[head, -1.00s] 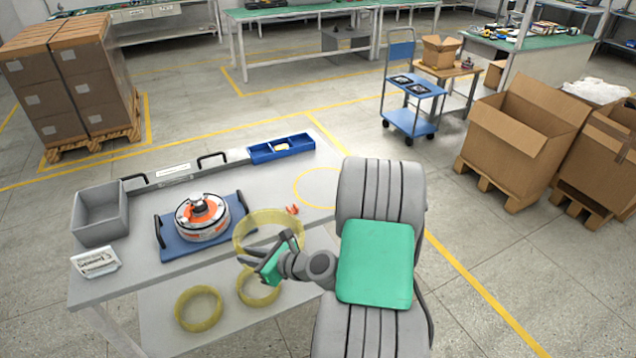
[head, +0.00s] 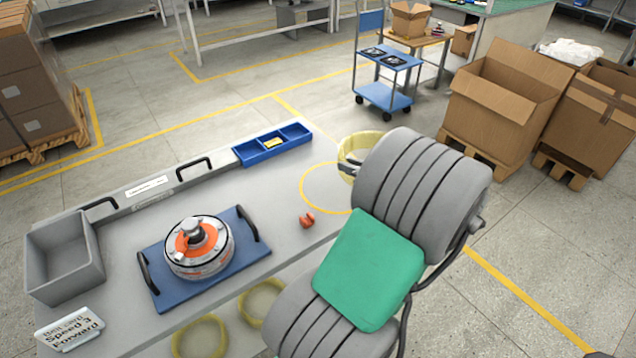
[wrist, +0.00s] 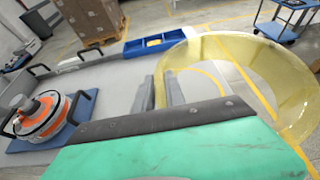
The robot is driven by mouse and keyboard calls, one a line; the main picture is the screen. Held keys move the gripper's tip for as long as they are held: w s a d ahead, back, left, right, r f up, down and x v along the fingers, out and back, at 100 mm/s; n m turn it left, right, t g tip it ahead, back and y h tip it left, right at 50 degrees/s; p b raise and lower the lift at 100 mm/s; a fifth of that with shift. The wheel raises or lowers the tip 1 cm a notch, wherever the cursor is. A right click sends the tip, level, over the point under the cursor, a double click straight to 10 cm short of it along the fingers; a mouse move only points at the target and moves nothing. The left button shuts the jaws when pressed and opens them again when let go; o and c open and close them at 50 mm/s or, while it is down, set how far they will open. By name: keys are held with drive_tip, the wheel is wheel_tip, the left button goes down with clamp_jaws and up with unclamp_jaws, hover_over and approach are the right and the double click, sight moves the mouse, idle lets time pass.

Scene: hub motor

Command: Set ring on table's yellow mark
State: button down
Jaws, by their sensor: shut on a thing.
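A translucent yellow ring (head: 358,147) is held by my gripper (wrist: 163,92), which is shut on its near wall. In the wrist view the ring (wrist: 285,60) is large and appears raised, with the floor visible through it. In the head view it is at the table's far right edge, partly hidden by my arm. The yellow circle mark (head: 303,192) is painted on the grey table (head: 260,180); its right part is hidden behind my arm. The ring appears above and beyond the mark's upper right side. My fingertips are mostly hidden in the head view.
A motor hub (head: 199,247) sits on a blue tray (head: 160,300) with handles. A small red-orange part (head: 307,220) lies near the mark. A blue divided bin (head: 262,152), a grey bin (head: 62,258) and a sign (head: 70,329) are also on the table. Two yellow rings (head: 200,338) are lower down.

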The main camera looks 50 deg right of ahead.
drive_tip(key=w+a+f, duration=0.1)
drive_tip(key=w+f, duration=0.1)
drive_tip(key=w, duration=0.1)
drive_tip(key=w+f, duration=0.3)
drive_tip(key=w, duration=0.1)
drive_tip(key=w+a+f, duration=0.1)
drive_tip(key=w+f, duration=0.2)
drive_tip(key=shift+w+a+f, duration=0.15)
drive_tip(key=shift+w+a, duration=0.05)
drive_tip(key=shift+a, duration=0.1)
wheel_tip(320, 180, down, 3)
drive_tip(key=shift+d+f, duration=0.1)
drive_tip(key=c, duration=1.3)
unclamp_jaws()
drive_tip(key=shift+c, duration=0.2)
